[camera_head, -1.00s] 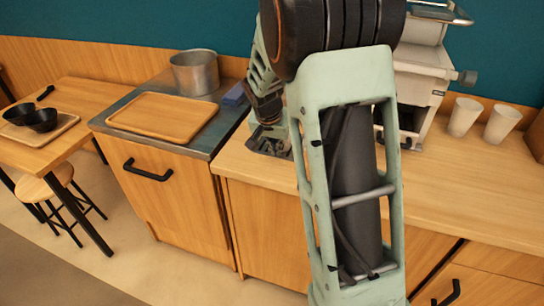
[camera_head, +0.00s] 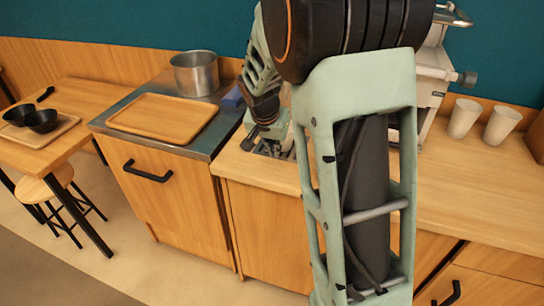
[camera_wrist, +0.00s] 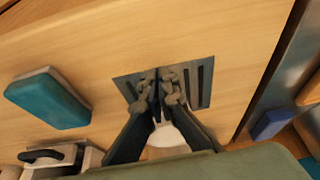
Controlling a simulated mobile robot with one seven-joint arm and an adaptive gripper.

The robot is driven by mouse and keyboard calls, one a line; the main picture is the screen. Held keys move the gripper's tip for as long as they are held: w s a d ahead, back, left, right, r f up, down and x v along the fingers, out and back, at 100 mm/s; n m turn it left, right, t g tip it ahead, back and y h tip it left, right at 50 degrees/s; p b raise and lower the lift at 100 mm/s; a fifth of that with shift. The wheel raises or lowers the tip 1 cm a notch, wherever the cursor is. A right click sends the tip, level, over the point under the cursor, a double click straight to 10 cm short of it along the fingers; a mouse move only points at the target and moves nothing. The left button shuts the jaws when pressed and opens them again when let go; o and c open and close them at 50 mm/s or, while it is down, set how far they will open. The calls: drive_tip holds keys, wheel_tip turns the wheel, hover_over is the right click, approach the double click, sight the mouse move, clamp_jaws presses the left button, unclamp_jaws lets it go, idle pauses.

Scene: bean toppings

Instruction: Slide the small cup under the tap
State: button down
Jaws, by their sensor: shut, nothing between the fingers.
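My gripper (camera_head: 250,140) is shut and low over the dark slotted grate (camera_head: 278,151) in the wooden counter. In the wrist view my fingertips (camera_wrist: 158,92) overlap the middle of the grate (camera_wrist: 203,86). A white rounded thing (camera_wrist: 167,134) shows between my fingers, farther back; I cannot tell whether it is the small cup. Two pale cups, a left one (camera_head: 464,117) and a right one (camera_head: 501,123), stand upright on the counter at the right, away from my gripper. No tap can be made out; my arm hides part of the counter.
A metal machine (camera_head: 436,75) stands behind my arm. A metal pot (camera_head: 195,74) and wooden tray (camera_head: 140,113) sit on the left unit, by a blue block (camera_head: 233,97). A teal block (camera_wrist: 47,100) lies left of the grate. The front-right counter is clear.

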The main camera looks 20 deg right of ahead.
wheel_tip(320, 180, up, 8)
drive_tip(key=p, duration=0.4)
idle(0.3)
